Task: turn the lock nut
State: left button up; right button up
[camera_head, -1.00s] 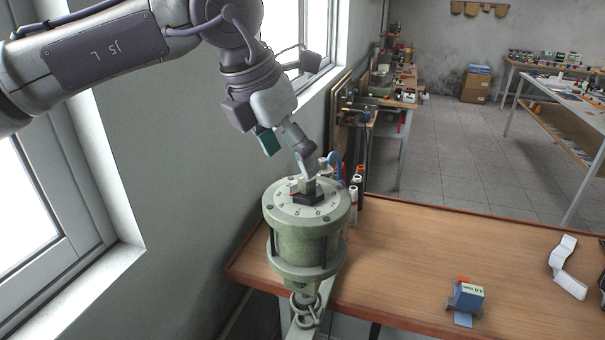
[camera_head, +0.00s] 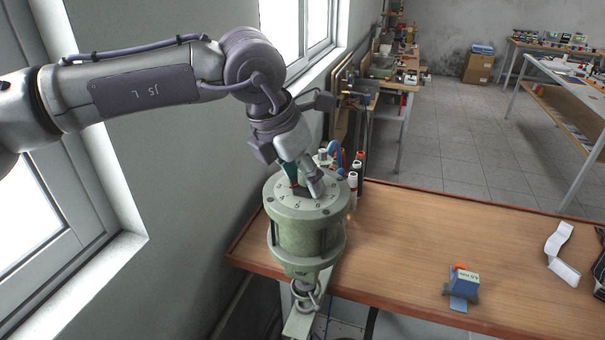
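The green-grey pneumatic cylinder (camera_head: 306,238) stands upright at the left end of the wooden bench, with a numbered dial (camera_head: 283,202) on its top face. The lock nut sits at the middle of the dial as a small dark block (camera_head: 300,191); most of it is hidden by my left gripper. My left gripper (camera_head: 303,188) points down at the dial, with a grey finger to the right of the nut and a teal part to its left. I cannot tell whether the fingers touch the nut or are closed on it. My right gripper is out of view.
Several bottles (camera_head: 353,185) stand right behind the cylinder. The window wall (camera_head: 180,180) is close on the left.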

pick_arm(q)
jog(key=c, duration=0.4)
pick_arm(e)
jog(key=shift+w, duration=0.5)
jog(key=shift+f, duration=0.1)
pick_arm(q)
jog(key=shift+w+f+m+g+h+b, duration=0.1)
jog(key=shift+m+g+h+b, duration=0.2)
jog(key=shift+m+b, duration=0.5)
jog(key=m+g, duration=0.1)
jog(key=m, duration=0.1)
jog(key=shift+w+m, duration=0.1)
jog(key=shift+m, duration=0.3)
jog(key=m, duration=0.2)
jog(key=m+g, duration=0.1)
jog(key=shift+w+a+m+h, duration=0.1)
jog(key=shift+w+m+h, duration=0.05)
jog(key=shift+m+h, duration=0.2)
jog(key=shift+w+m+g+p, duration=0.15)
jog(key=shift+m+g+p, duration=0.6)
jog(key=shift+m, duration=1.1)
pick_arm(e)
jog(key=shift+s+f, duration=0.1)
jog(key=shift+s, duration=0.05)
